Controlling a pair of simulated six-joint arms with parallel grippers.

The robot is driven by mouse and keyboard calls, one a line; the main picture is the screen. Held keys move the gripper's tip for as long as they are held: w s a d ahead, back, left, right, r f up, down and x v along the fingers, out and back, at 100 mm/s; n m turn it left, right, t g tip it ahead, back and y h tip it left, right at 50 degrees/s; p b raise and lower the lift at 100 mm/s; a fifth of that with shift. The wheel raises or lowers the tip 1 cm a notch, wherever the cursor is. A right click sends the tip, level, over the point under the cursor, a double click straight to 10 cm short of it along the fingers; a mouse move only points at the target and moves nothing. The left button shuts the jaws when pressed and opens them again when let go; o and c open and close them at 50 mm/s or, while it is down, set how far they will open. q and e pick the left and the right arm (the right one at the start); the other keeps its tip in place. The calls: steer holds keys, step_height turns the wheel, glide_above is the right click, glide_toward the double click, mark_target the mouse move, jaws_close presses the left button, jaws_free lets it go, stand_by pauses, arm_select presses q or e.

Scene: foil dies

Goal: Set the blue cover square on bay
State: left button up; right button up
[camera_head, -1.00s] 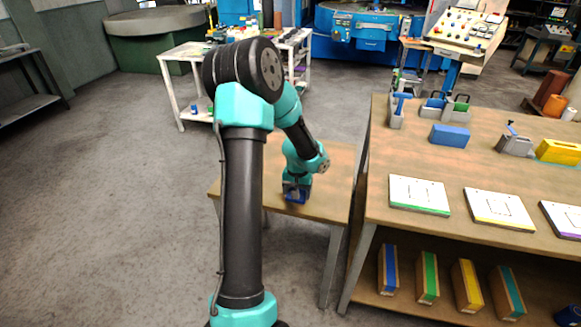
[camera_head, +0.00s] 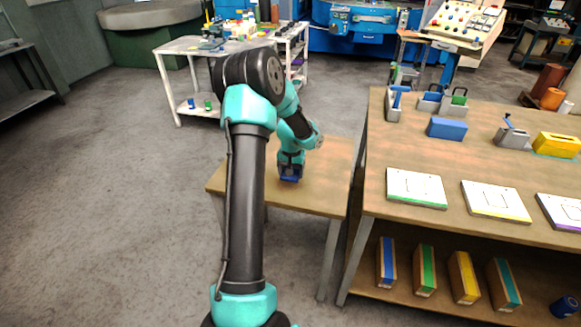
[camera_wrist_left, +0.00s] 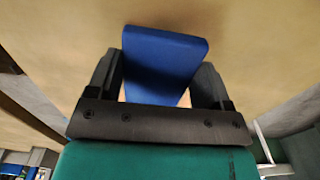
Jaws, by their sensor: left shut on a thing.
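My left gripper (camera_head: 290,168) is over the small wooden table (camera_head: 315,203) in the head view, pointing down. It is shut on a plain blue block-shaped piece, which I take as the blue cover (camera_head: 290,179). In the left wrist view the blue cover (camera_wrist_left: 163,60) sits between the two dark fingers, slightly tilted, with bare wood around it. I cannot tell whether it touches the table. No bay is clearly marked out in these frames. My right gripper is out of view.
The long bench (camera_head: 403,228) at right holds a blue block (camera_head: 446,128), a yellow box (camera_head: 557,146), grey holders with coloured handles and white boards (camera_head: 416,187). Upright coloured boxes (camera_head: 425,270) stand on its lower shelf. The small table's left part is clear.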

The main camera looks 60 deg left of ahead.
arm_select(q)
steer(key=w+a, duration=0.1)
steer(key=a, duration=0.1)
steer(key=w+a, duration=0.1)
steer(key=a, duration=0.1)
steer(key=w+a, duration=0.1)
steer(key=shift+w+a+f, duration=0.3)
steer(key=shift+w+a, duration=0.05)
steer(key=shift+a, duration=0.05)
steer(key=shift+a, duration=0.1)
steer(key=shift+w+a, duration=0.2)
steer(key=shift+f, duration=1.8)
steer(key=shift+f, duration=0.15)
steer(key=o, duration=0.9)
step_height(320, 180, up, 12)
steer(key=shift+r, duration=0.15)
steer(key=shift+o, duration=0.2)
